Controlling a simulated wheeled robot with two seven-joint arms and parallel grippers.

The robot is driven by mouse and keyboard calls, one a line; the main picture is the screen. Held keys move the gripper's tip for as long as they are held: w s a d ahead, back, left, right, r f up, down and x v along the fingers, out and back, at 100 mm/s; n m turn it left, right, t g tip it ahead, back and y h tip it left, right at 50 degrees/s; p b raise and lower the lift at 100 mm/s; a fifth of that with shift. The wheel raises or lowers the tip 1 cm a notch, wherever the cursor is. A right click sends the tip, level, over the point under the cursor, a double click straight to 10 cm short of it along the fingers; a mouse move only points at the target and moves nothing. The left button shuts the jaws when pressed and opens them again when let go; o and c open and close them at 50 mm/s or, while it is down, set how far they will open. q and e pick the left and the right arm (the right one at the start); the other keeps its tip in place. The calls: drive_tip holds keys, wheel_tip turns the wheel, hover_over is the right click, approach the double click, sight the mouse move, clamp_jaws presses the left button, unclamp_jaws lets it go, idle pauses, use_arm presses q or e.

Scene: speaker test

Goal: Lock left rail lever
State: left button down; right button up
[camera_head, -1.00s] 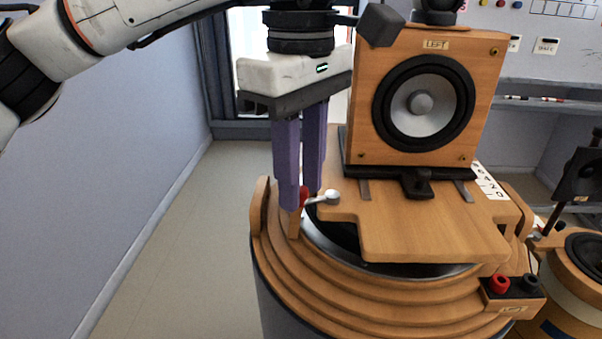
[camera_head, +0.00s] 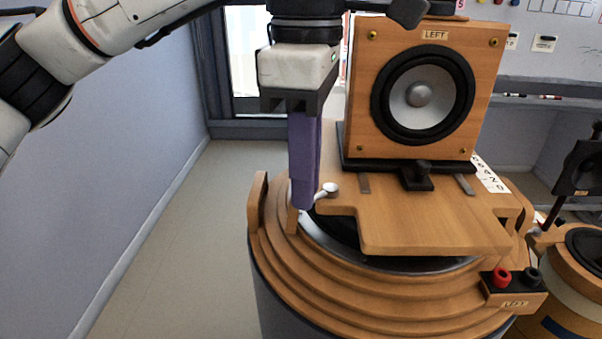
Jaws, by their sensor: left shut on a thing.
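The left rail lever (camera_head: 329,190) is a small silver handle with a round knob at the left edge of the wooden rail board (camera_head: 430,228). My left gripper (camera_head: 303,203), with purple fingers, points down at the lever and is shut on it. The fingers overlap in this view and hide the lever's pivot end. The knob sticks out to the right of the fingers. The wooden speaker (camera_head: 360,105) labelled LEFT stands upright on a dark base on the board. My right gripper is not in view.
The round, stepped wooden turntable stand (camera_head: 300,290) carries the board. A terminal block with red and black posts (camera_head: 515,290) sits at its front right. Another round stand (camera_head: 580,270) is at the right edge. Open floor (camera_head: 170,240) lies to the left.

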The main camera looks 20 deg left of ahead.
use_arm(q)
drive_tip(key=shift+s+d+n+b, duration=0.15)
drive_tip(key=shift+d+n, duration=0.4)
drive_tip(key=shift+n, duration=1)
drive_tip(key=shift+d+n+b, duration=0.25)
drive_tip(key=shift+d+n, duration=0.35)
drive_tip(key=shift+n, duration=1)
drive_tip(key=shift+s+d+n+b, duration=0.15)
drive_tip(key=shift+d+n, duration=0.4)
drive_tip(key=shift+n, duration=1)
drive_tip(key=shift+r, duration=0.1)
drive_tip(key=shift+w, duration=0.1)
drive_tip(key=c, duration=1.7)
unclamp_jaws()
wheel_tip(320, 180, up, 10)
drive_tip(key=shift+r+p, duration=0.15)
drive_tip(key=shift+p, duration=0.95)
